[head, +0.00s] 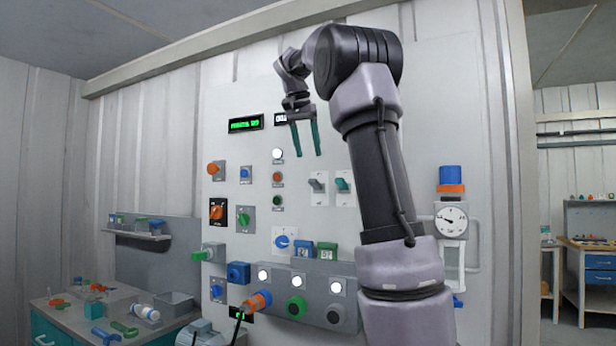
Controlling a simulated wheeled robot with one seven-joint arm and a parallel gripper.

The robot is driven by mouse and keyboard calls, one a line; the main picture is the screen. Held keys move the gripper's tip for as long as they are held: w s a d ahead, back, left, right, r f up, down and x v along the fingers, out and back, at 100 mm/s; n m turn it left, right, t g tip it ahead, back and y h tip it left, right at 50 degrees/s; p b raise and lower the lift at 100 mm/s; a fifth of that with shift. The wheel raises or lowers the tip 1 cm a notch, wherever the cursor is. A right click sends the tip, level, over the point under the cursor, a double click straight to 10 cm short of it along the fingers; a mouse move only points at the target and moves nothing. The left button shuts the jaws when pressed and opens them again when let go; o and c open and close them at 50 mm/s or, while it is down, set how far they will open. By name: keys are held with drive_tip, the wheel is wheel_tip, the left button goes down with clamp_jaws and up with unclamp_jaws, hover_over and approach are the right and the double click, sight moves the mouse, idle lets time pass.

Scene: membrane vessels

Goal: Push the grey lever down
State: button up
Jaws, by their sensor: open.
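The grey lever (317,185) sits on a white plate on the wall panel. It seems to point up and to the left, but it is small in view. My gripper (308,154) has two green fingers pointing down, apart and with nothing between them. In the picture the fingertips are a short way above the grey lever. I cannot tell how far they are from the panel in depth. The lever is not hidden.
A teal lever (342,184) is just right of the grey one. Round buttons (277,177) stand in a column to the left. A grey box (300,295) with lit buttons juts out below. A gauge (451,220) is on the right. A cluttered workbench (75,318) stands lower left.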

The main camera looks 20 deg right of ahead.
sight(313, 180)
drive_tip(key=x, duration=0.8)
drive_tip(key=shift+f, duration=0.25)
clamp_jaws()
